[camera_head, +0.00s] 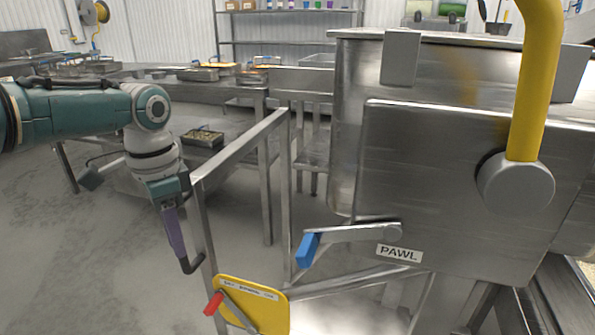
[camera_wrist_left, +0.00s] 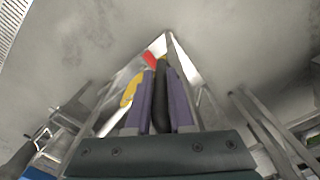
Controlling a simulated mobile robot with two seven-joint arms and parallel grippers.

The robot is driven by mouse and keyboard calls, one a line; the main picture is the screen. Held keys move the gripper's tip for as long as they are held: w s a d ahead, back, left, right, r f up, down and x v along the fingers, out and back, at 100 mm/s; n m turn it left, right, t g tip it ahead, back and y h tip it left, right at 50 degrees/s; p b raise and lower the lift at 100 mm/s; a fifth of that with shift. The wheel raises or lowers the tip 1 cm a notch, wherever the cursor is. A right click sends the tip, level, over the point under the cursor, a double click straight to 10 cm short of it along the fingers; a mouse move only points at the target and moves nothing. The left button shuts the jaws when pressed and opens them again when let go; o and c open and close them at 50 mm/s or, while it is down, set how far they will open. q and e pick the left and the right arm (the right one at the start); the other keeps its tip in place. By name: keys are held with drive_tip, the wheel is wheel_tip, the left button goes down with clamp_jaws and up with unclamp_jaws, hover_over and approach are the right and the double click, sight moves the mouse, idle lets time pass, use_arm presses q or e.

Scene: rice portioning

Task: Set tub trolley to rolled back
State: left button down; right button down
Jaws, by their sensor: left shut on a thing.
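The steel tub (camera_head: 345,120) stands at the right on a metal frame, the trolley (camera_head: 245,142), with an upright rail frame at its left. My left gripper (camera_head: 183,258) points down beside the left post of this frame. It is shut on a dark grip (camera_wrist_left: 161,95), seen between the purple fingers in the left wrist view; whether it is fixed to the frame is hard to tell. A yellow plate (camera_head: 262,305) with a red-tipped lever (camera_head: 213,304) sits low on the frame. My right gripper is not in view.
A blue-tipped lever (camera_head: 308,250) sticks out by the PAWL label (camera_head: 399,254). A yellow bent bar (camera_head: 536,80) rises in front of the tub. Steel benches with trays (camera_head: 203,138) stand behind at the left. Bare concrete floor (camera_head: 95,260) lies at the left.

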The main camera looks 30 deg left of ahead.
use_arm(q)
drive_tip(key=shift+a, duration=0.35)
drive_tip(key=c, duration=0.8)
unclamp_jaws()
drive_tip(key=shift+w, duration=0.1)
wheel_tip(320, 180, up, 10)
drive_tip(key=p, duration=0.3)
